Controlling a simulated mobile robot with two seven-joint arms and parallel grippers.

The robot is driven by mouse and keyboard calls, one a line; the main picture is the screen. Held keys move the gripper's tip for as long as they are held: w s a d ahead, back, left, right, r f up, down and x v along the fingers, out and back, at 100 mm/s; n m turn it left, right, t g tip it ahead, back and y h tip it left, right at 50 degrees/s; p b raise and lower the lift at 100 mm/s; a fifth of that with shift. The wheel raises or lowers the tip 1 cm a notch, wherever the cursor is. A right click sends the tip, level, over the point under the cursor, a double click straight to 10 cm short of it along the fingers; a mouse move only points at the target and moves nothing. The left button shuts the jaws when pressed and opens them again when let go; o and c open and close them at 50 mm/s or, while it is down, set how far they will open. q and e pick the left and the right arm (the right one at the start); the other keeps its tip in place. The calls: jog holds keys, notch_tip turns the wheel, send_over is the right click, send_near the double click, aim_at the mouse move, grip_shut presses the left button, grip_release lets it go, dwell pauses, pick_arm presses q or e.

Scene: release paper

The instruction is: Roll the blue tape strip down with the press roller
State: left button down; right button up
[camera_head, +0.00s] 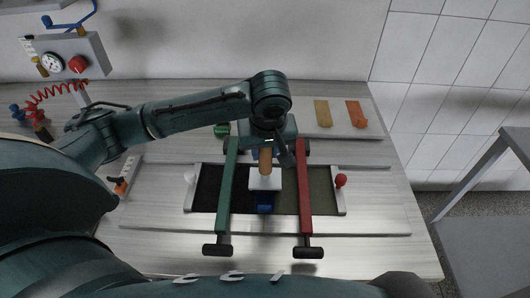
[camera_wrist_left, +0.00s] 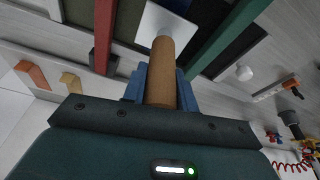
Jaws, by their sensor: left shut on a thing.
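My left gripper (camera_head: 265,152) is shut on the brown handle of the press roller (camera_head: 265,162) above the middle of the work panel. The roller's white head (camera_head: 265,180) points down and toward the front; I cannot tell whether it touches the surface. The handle also shows between the gripper's fingers in the left wrist view (camera_wrist_left: 161,75). The blue tape strip (camera_head: 265,203) shows just in front of the white head, between a black panel (camera_head: 208,185) and an olive panel (camera_head: 325,190). Part of the strip is hidden under the head. My right gripper is out of view.
A long green bar (camera_head: 228,195) and a red bar (camera_head: 304,195) with black ends flank the roller. Yellow (camera_head: 323,113) and orange pieces (camera_head: 356,113) lie at the back right.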

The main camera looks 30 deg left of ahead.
pick_arm(q)
jog(key=shift+w+a, duration=0.1)
jog(key=shift+w, duration=0.05)
jog(key=shift+w+a, duration=0.4)
jog(key=shift+w, duration=0.55)
jog(key=shift+w+a+f, duration=0.1)
jog(key=shift+w+a, duration=0.4)
jog(key=shift+w, duration=0.5)
jog(key=shift+w+a, duration=0.4)
jog(key=shift+w, duration=0.3)
